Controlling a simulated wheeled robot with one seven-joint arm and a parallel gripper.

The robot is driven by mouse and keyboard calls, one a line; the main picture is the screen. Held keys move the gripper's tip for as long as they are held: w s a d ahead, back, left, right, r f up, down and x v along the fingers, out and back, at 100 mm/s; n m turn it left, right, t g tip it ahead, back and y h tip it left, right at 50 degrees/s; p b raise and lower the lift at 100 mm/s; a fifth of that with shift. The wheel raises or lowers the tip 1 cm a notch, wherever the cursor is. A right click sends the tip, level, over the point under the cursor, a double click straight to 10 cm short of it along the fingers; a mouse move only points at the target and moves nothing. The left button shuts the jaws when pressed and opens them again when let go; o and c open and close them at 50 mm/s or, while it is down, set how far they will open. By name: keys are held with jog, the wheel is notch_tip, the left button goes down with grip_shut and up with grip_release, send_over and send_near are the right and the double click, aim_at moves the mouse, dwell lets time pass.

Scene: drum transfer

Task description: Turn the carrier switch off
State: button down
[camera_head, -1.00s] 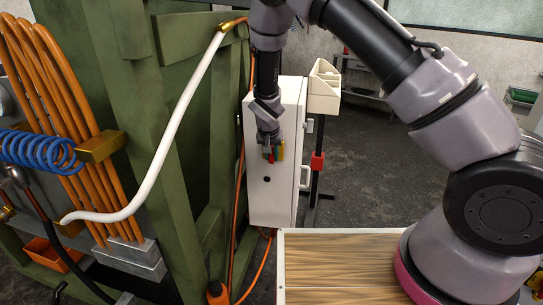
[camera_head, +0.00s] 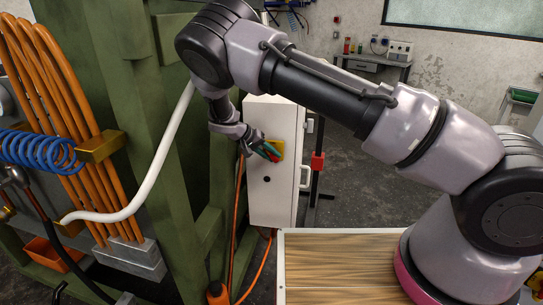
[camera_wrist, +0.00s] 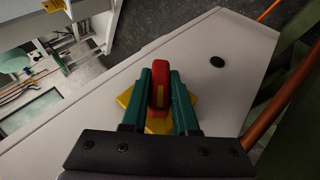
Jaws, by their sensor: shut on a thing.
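The carrier switch is a red handle (camera_wrist: 159,84) on a yellow plate (camera_wrist: 188,99), mounted on the face of a white cabinet (camera_head: 264,212). In the wrist view my gripper (camera_wrist: 160,75) has its two green fingers on both sides of the red handle, shut on it. In the head view my gripper (camera_head: 268,151) reaches the yellow plate (camera_head: 278,146) from the left. There the fingers hide most of the red handle. In the wrist view the handle lies along the fingers, and the plate looks turned against the cabinet's edges.
A green steel frame (camera_head: 125,120) stands close on the left of the cabinet, with orange pipes (camera_head: 75,130) and a white hose (camera_head: 165,140). An orange cable (camera_head: 238,215) runs down beside the cabinet. A wooden-topped surface (camera_head: 340,265) is in front.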

jog(key=n+h, duration=0.1)
jog(key=h, duration=0.3)
jog(key=shift+a+f, duration=0.1)
jog(key=shift+n+h, duration=0.7)
jog(key=shift+h, duration=1.2)
jog(key=shift+t, duration=0.3)
jog(key=c, duration=0.7)
grip_release()
